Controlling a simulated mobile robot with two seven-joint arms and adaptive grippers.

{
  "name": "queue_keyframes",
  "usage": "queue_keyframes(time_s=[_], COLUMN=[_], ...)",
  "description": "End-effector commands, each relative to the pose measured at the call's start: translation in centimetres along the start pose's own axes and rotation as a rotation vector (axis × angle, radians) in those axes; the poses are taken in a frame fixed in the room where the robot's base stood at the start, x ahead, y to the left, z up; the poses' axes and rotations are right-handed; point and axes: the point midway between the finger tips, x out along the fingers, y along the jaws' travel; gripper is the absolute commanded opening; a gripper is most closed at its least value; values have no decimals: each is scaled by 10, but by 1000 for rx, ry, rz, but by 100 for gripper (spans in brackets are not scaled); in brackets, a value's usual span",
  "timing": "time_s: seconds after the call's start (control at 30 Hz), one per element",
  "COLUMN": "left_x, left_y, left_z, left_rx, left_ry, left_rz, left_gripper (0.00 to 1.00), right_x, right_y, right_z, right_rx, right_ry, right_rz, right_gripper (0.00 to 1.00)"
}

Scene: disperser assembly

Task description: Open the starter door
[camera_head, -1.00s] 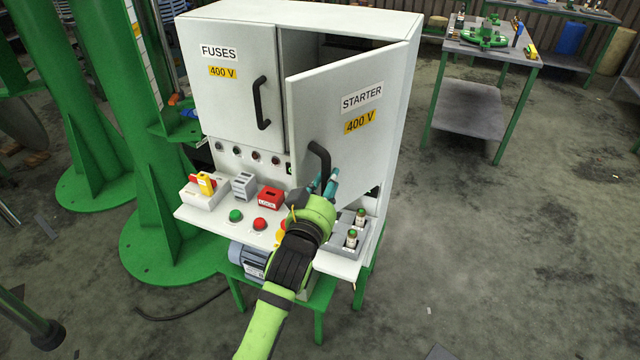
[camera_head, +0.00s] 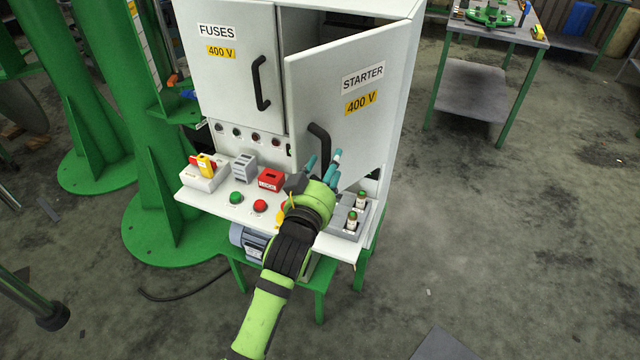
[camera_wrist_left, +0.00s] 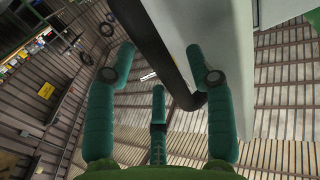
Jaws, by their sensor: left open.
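The starter door (camera_head: 360,110), light grey with a STARTER label and a yellow 400 V label, stands part-way open on the cabinet. Its left edge is swung out and a dark gap shows above it. Its black handle (camera_head: 319,145) is near the door's lower left. My left gripper (camera_head: 324,170) is at the handle's lower end. In the left wrist view, the open green fingers (camera_wrist_left: 160,75) spread on both sides of the black handle (camera_wrist_left: 165,50), with the door edge (camera_wrist_left: 215,40) at the right. Contact with the handle cannot be told. My right gripper is not in view.
The closed fuses door (camera_head: 228,80) is to the left. Below are a red and yellow switch (camera_head: 205,168), push buttons (camera_head: 236,198) and a red box (camera_head: 271,180) on the cabinet's ledge.

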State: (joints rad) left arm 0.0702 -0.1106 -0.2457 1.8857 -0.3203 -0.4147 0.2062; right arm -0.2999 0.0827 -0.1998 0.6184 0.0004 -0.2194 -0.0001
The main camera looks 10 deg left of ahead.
Motion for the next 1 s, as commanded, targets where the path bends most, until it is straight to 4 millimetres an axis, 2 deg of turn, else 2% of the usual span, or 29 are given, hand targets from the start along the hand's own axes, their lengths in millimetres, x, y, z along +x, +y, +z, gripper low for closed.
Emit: queue_keyframes(time_s=[0.2, 0.4, 0.6, 0.87, 0.9, 0.97, 1.0], left_x=[-48, -83, -99, -101, -101, -101, -100], left_y=[2, 2, 3, 3, 3, 4, 4], left_z=[1, 1, 0, -1, -1, 1, 6], left_rx=[0, 0, 2, 2, 2, 2, 4], left_ry=[-2, -2, -1, 1, 1, -3, -12], left_rz=[2, 3, 4, 4, 4, 4, 7], left_gripper=[54, 54, 54, 54, 50, 26, 10], right_x=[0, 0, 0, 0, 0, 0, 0], right_y=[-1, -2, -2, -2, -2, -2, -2], right_z=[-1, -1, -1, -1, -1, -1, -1], right_rx=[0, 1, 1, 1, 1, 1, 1], right_ry=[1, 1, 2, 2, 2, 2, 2], right_rz=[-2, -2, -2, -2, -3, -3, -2], right_gripper=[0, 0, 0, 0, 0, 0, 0])
